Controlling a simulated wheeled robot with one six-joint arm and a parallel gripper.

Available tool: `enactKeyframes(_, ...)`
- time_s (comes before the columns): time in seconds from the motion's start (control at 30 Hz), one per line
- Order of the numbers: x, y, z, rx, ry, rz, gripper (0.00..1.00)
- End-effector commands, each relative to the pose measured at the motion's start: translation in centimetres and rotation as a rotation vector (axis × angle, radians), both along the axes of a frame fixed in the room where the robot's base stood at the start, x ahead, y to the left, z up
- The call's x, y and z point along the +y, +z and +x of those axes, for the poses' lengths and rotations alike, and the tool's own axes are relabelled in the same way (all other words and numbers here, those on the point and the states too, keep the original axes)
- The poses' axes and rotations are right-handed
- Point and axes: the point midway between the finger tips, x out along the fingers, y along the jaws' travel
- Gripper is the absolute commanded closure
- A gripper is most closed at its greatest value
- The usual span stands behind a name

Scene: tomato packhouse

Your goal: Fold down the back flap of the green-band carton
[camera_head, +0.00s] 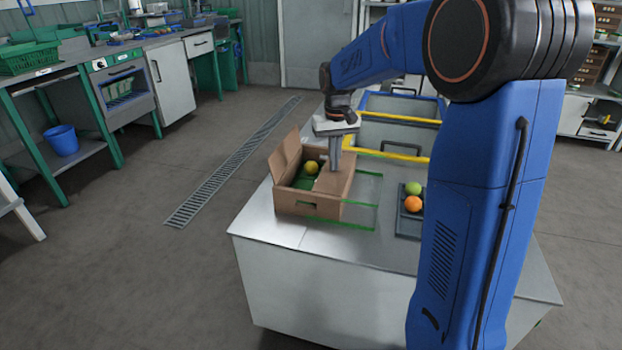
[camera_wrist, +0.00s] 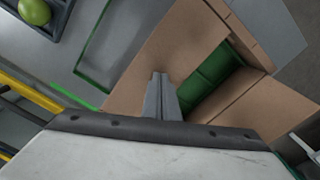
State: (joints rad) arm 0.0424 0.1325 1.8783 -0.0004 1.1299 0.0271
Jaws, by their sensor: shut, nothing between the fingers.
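The brown carton (camera_head: 322,208) stands open on the metal table, with green inside and a small green mark on its front. Flaps stand raised at the carton's left (camera_head: 288,153). A panel on its right side (camera_head: 330,181) lies roughly flat over part of the opening. My gripper (camera_head: 334,168) points down at that right side, fingers together and empty. In the wrist view, the fingers (camera_wrist: 160,78) are over a brown flap (camera_wrist: 185,45), beside the green interior (camera_wrist: 212,75). I cannot tell whether they touch it.
Green outlines (camera_head: 366,206) mark the table right of the carton. A dark tray (camera_head: 402,228) there holds a green tomato (camera_head: 413,188) and an orange one (camera_head: 413,204). Crates with yellow and blue rims (camera_head: 386,156) stand behind.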

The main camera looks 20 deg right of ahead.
Motion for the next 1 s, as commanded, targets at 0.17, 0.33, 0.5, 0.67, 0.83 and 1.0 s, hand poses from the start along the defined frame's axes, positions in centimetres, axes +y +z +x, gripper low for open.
enactKeyframes(0.17, 0.1, 1.3, 0.0, 0.001, 0.000, 0.001, 1.00)
enactKeyframes(0.33, 0.0, 2.7, 0.0, 0.001, 0.000, 0.001, 1.00)
enactKeyframes(0.5, 0.0, 4.1, 0.0, 0.000, 0.000, 0.000, 1.00)
enactKeyframes(0.67, 0.0, 5.4, 0.0, 0.000, 0.000, 0.000, 1.00)
enactKeyframes(0.83, 0.0, 6.7, 0.0, 0.001, 0.000, 0.000, 1.00)
enactKeyframes(1.0, 0.0, 7.6, 0.0, 0.000, 0.000, 0.000, 1.00)
